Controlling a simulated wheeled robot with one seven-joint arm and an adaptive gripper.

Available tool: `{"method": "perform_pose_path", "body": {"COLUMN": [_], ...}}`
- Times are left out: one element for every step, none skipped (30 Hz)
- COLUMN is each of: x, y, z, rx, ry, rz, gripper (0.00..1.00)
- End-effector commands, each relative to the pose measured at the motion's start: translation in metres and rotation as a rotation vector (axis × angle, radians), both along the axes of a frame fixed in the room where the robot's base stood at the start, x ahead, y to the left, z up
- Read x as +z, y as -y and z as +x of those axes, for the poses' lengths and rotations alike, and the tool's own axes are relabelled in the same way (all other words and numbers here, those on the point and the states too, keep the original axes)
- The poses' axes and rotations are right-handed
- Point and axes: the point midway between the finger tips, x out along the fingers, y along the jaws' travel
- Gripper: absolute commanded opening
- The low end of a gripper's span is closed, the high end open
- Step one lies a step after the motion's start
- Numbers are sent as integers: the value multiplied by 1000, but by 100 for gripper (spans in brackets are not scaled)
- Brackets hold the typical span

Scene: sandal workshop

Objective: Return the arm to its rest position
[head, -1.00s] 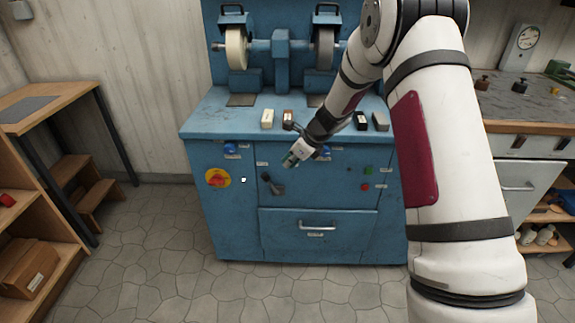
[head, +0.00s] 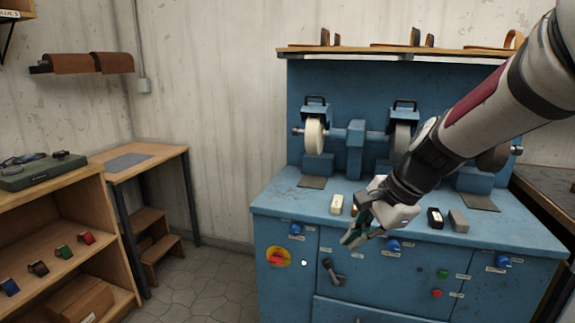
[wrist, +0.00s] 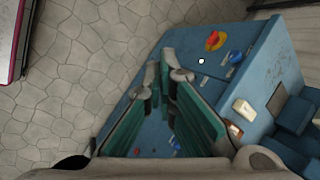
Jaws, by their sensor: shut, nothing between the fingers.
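My gripper (head: 350,240) is in front of the blue grinding machine (head: 285,205), near the front edge of its top in the head view. My white arm reaches in from the upper right. In the wrist view my gripper (wrist: 166,72) shows its two green-padded fingers, with tips close together and nothing held. The machine (wrist: 265,55) lies behind and beyond the fingers there. The gripper hides part of the machine's top and front.
A white block (head: 337,204), a black block (head: 435,218) and a grey block (head: 458,221) lie on the machine's top. A wooden shelf unit (head: 50,208) and a small table (head: 160,155) stand left.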

Motion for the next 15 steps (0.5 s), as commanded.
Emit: {"method": "perform_pose_path", "body": {"x": [13,18,23,27,30,34,37,39,41,42,42,42,42,42,41], "y": [-2,-2,-3,-3,-2,-1,0,1,3,5,7,10,13,15,19], "z": [-23,-37,-54,-68,-81,-99,-112,-126,-143,-157,-170,-187,-198,-209,-223], "rx": [79,127,192,240,289,351,398,443,505,550,596,653,695,734,780], "ry": [23,33,46,54,61,73,79,85,93,98,103,107,109,111,113], "rz": [-38,-61,-93,-116,-140,-172,-196,-220,-252,-276,-302,-332,-355,-375,-402], "gripper": [0,0,0,0,0,0,0,0,0,0,0,0,0,0,0]}}
